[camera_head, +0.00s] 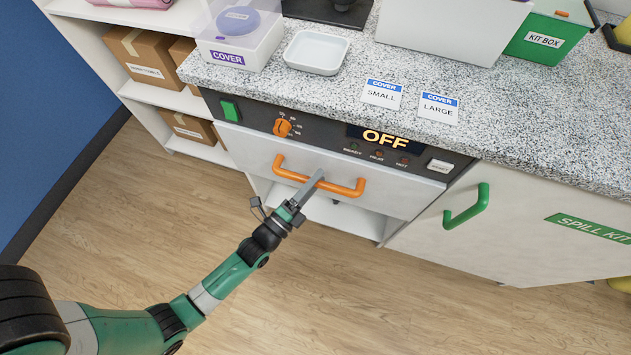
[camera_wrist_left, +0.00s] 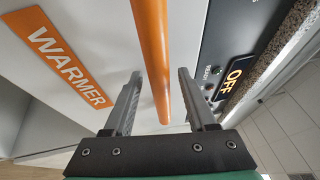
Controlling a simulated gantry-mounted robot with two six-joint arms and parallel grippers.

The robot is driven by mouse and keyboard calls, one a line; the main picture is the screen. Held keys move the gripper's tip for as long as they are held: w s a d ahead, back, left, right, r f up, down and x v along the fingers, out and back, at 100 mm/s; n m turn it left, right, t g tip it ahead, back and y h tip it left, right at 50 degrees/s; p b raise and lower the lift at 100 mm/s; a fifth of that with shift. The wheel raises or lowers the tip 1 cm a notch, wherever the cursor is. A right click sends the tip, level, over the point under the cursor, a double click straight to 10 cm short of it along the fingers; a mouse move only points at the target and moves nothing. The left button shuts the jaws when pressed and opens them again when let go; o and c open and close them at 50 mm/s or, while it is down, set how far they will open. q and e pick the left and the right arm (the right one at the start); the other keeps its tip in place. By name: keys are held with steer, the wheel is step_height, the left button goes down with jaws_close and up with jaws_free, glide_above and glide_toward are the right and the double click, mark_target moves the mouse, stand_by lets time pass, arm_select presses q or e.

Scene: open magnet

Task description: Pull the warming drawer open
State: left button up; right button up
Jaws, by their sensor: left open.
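The warming drawer (camera_head: 243,145) is a pale front below the dark control panel, and it sits shut. Its orange bar handle (camera_head: 343,189) runs across the front. My left gripper (camera_head: 312,188) is at the middle of this handle. In the left wrist view the orange handle (camera_wrist_left: 153,45) lies between the two open fingers of my left gripper (camera_wrist_left: 160,85), with a gap on each side. The drawer front there bears an orange WARMER label (camera_wrist_left: 68,65). My right gripper is not in view.
The control panel (camera_head: 330,132) has an orange knob (camera_head: 282,127) and a display reading OFF. A green-handled spill kit cabinet (camera_head: 515,225) stands to the right. The speckled counter (camera_head: 340,88) holds a white tray (camera_head: 316,52) and boxes. The wooden floor in front is clear.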

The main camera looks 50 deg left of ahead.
arm_select(q)
steer(key=shift+c, duration=0.2)
jaws_close()
stand_by(1.2)
